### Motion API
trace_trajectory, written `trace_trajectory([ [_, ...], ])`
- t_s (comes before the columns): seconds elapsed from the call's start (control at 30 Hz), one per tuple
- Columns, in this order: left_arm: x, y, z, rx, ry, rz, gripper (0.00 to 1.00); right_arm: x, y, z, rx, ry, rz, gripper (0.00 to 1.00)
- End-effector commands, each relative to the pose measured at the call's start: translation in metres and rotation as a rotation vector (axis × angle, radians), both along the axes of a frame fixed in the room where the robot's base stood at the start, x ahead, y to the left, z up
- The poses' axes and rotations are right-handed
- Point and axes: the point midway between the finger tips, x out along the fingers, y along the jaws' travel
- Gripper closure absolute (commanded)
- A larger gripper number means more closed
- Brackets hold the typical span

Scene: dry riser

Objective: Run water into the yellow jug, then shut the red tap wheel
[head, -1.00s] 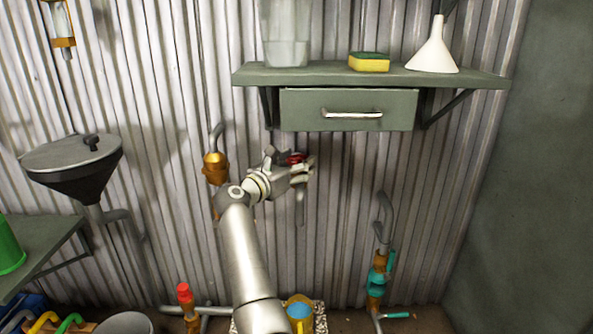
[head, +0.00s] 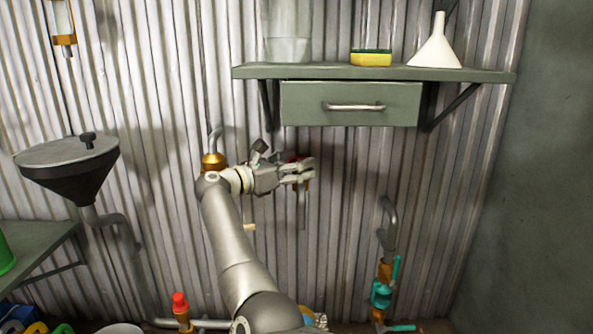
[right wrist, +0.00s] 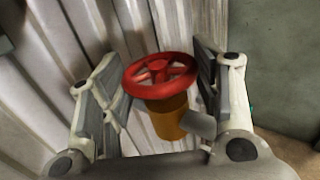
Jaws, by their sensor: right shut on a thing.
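The red tap wheel (right wrist: 160,75) sits on an orange-brown valve body (right wrist: 170,118) between the fingers of my right gripper (right wrist: 160,85) in the right wrist view. The gripper is shut on the wheel. In the head view my right gripper (head: 305,172) covers most of the wheel (head: 293,159). A grey spout (head: 301,210) hangs below it; I see no clear stream. The yellow jug (head: 301,309) stands low by the wall, mostly hidden behind my arm, with a little blue showing inside it. My left gripper is out of view.
A shelf (head: 370,72) with a drawer (head: 350,104) juts out above the gripper, carrying a sponge (head: 371,59) and a white funnel (head: 435,45). A red-topped valve (head: 180,303) stands low left; a teal-handled valve (head: 382,293) stands low right. A dark hopper (head: 68,170) is at left.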

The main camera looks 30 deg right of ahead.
Motion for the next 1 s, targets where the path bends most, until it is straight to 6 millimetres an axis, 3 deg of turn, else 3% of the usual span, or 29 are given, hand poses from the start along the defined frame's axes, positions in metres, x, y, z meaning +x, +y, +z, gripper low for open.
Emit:
trace_trajectory([
  [0.63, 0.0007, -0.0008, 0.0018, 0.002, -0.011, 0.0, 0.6, 0.0002, 0.0008, -0.0026, 0.005, 0.003, -0.028, 0.66],
  [0.67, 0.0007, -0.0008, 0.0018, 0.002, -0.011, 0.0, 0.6, 0.0002, 0.0008, -0.0026, 0.005, 0.003, -0.028, 0.41],
  [0.8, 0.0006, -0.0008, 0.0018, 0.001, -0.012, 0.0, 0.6, 0.0002, 0.0006, -0.002, 0.004, 0.002, -0.028, 0.23],
  [1.0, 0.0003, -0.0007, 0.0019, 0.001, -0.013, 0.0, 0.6, 0.0003, 0.0002, -0.001, 0.002, 0.001, -0.027, 0.21],
])
